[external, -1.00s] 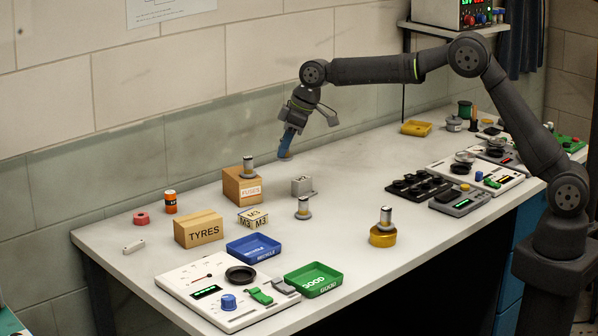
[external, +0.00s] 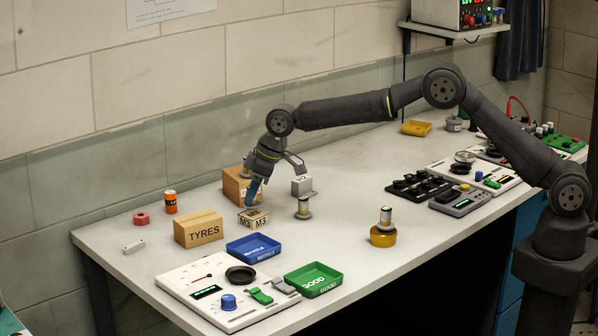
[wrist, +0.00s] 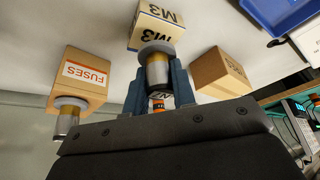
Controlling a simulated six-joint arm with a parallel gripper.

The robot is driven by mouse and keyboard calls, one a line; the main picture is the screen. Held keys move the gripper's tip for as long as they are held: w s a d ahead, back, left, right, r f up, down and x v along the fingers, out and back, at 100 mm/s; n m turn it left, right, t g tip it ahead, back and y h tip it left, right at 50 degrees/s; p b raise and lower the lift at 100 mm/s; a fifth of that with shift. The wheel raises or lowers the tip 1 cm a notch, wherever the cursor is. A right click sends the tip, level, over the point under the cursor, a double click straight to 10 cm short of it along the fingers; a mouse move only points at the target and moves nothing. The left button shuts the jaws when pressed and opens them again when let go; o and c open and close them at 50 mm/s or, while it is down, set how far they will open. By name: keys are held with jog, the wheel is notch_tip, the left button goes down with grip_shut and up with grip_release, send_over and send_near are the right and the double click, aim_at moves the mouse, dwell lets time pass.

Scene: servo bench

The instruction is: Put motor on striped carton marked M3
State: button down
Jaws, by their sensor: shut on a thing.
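The striped carton marked M3 (external: 253,220) stands on the bench, cream with dark lettering and tan bands; it also shows at the top of the wrist view (wrist: 155,22). My gripper (external: 252,200) points down, just over this carton. Its blue fingers are shut on a silver motor (wrist: 158,70) with a round grey flange. In the wrist view the flange overlaps the M3 carton's edge; I cannot tell whether they touch. In the external view the fingers largely hide the held motor.
The FUSES carton (external: 231,187) stands behind, with another motor (wrist: 70,118) on it. The TYRES carton (external: 199,229) is at left, a blue tray (external: 253,246) in front. Another motor (external: 303,211) stands at right, and one on a yellow round base (external: 383,237).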

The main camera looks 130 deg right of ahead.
jog(key=shift+f, duration=0.8)
jog(key=shift+f, duration=0.1)
jog(key=c, duration=1.2)
grip_release()
jog(key=shift+f, duration=0.1)
jog(key=shift+r, duration=0.25)
jog(key=v, duration=1.2)
jog(key=shift+d+f, duration=0.1)
